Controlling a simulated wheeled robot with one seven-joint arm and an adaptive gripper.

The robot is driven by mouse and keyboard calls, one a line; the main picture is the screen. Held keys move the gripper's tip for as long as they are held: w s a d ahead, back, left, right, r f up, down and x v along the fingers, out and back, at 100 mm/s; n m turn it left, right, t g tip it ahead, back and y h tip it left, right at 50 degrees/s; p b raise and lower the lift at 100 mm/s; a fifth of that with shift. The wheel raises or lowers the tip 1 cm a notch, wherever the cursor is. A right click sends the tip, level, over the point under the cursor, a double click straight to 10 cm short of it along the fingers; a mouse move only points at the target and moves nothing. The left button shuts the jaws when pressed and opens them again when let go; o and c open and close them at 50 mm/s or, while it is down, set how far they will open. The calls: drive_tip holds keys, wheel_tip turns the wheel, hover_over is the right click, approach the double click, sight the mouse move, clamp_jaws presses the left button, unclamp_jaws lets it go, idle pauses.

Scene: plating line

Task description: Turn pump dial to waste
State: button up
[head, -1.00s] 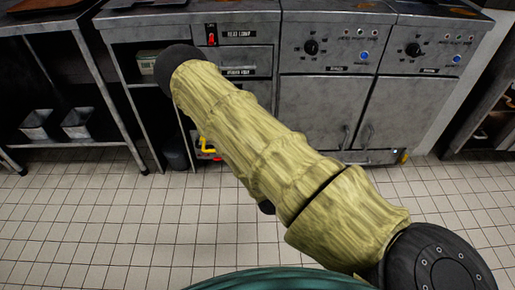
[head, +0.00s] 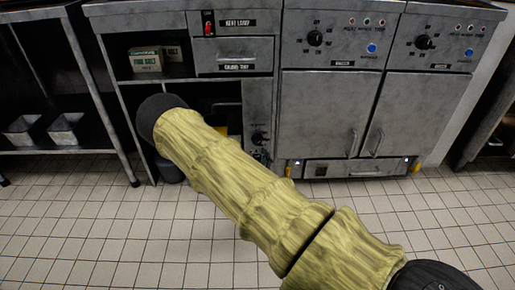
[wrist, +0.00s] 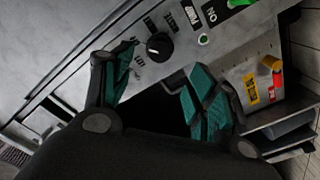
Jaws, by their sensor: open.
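A black round dial (wrist: 158,45) sits on a grey metal panel in the upper middle of the wrist view, with small tilted labels around it too small to read surely. A small pale mark shows on the dial, but I cannot tell which label it points to. My gripper (wrist: 158,68) is open, its green-padded fingers on either side of an empty gap. The dial lies just beyond the fingertips, apparently untouched. In the head view, a low black dial (head: 259,138) shows on the narrow panel right of my arm; my gripper is hidden there.
In the wrist view a green switch (wrist: 236,3) and a yellow handle (wrist: 271,63) are near the dial. In the head view, grey cabinets (head: 325,105) with upper knobs stand behind, a shelf holds boxes (head: 145,60), and the tiled floor (head: 100,215) is open in front.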

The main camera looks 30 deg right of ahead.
sight(258, 143)
drive_tip(key=b+x, duration=0.3)
drive_tip(key=x, duration=0.5)
drive_tip(key=shift+w+d+f, duration=0.15)
drive_tip(key=shift+w+d, duration=0.05)
drive_tip(key=shift+d, duration=0.05)
drive_tip(key=shift+b+x, duration=0.45)
drive_tip(key=shift+x, duration=0.35)
drive_tip(key=c, duration=1.1)
